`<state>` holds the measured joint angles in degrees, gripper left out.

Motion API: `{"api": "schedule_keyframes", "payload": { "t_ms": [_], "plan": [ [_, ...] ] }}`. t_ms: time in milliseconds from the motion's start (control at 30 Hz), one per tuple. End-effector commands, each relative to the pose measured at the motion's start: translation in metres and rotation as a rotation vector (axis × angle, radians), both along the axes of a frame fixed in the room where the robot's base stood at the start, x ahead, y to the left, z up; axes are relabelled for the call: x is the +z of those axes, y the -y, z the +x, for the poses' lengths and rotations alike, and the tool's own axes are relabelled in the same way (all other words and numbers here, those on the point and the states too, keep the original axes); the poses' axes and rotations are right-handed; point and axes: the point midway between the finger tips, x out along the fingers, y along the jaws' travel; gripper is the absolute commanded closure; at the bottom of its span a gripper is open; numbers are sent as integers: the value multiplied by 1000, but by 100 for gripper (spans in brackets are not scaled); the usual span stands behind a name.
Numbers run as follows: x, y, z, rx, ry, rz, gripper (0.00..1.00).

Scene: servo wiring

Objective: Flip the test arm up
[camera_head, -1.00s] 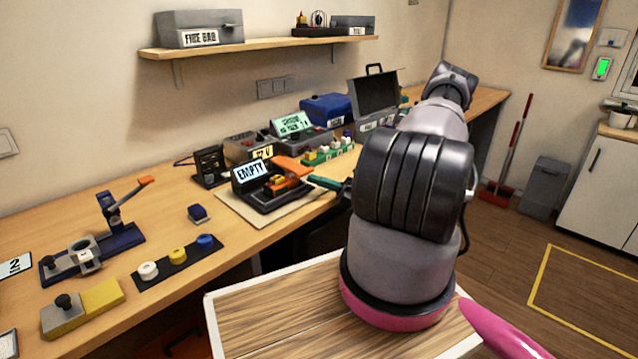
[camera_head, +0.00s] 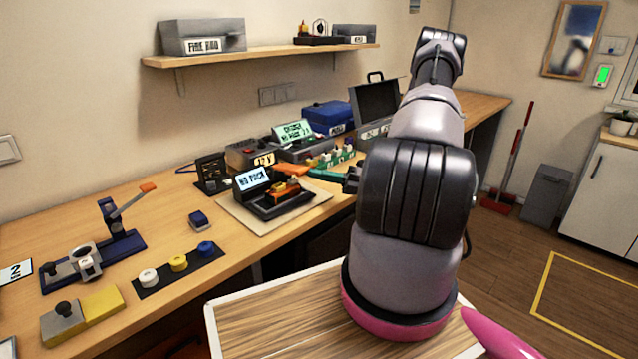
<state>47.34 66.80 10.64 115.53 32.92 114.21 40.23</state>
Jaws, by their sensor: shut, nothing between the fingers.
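The tester (camera_head: 268,205) is a black unit on a pale mat, with a lit display (camera_head: 253,179) reading "NO PACK". An orange arm (camera_head: 291,170), which looks like the test arm, sits over its right side, above orange and yellow parts (camera_head: 287,188). Its exact tilt is hard to tell at this size. My gripper (camera_head: 318,174) has teal fingers and comes in from the right. It is shut and empty, its tips close to the orange arm's right end. I cannot tell whether they touch. My own arm hides what lies behind the gripper.
A "12 V" supply (camera_head: 262,158), a charger (camera_head: 292,132) and a row of green-based parts (camera_head: 335,158) stand close behind.

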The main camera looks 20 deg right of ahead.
Motion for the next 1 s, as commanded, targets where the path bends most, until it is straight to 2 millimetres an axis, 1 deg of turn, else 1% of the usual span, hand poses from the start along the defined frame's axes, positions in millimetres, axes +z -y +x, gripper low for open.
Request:
{"api": "schedule_keyframes", "payload": {
  "t_ms": [33,100,333,500,800,1000],
  "plan": [
    [10,-2,2,4,-35,-20,100],
    [21,-3,4,4,-97,-45,100],
    [56,-8,16,4,-300,-120,100],
    [80,-13,30,3,-449,-175,100],
    [113,-25,62,3,-713,-272,100],
    [128,-32,84,1,-867,-327,100]
  ]
}}
